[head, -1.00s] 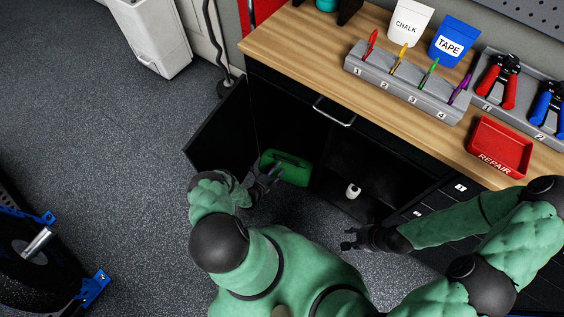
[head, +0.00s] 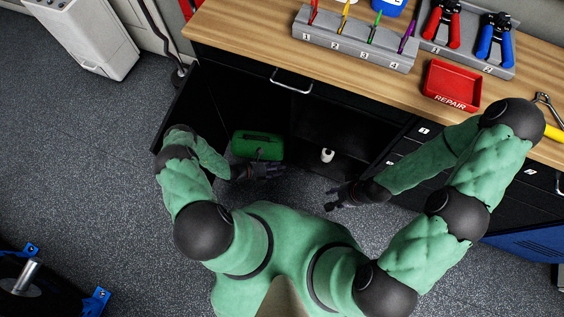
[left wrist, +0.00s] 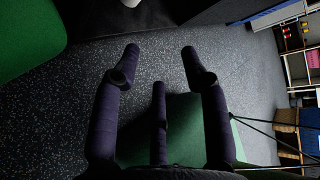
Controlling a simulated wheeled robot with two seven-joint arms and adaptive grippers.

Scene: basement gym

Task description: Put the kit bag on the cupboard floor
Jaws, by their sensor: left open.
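The green kit bag (head: 257,143) sits low in the left part of the open cupboard (head: 222,92), apparently on its floor. Its underside is hidden in the head view. My left gripper (head: 272,171) is open and empty, just in front of the bag. In the left wrist view, the left gripper's fingers (left wrist: 160,62) are spread with nothing between them, and the green bag (left wrist: 28,42) shows at upper left, apart from them. My right gripper (head: 331,199) looks open and empty, in front of the cupboard to the right.
The cupboard door (head: 180,112) stands open at left. A small white item (head: 327,155) stands right of the bag. Above is the wooden worktop (head: 245,38) with a marker rack (head: 350,45), plier tray and red repair tray (head: 452,86).

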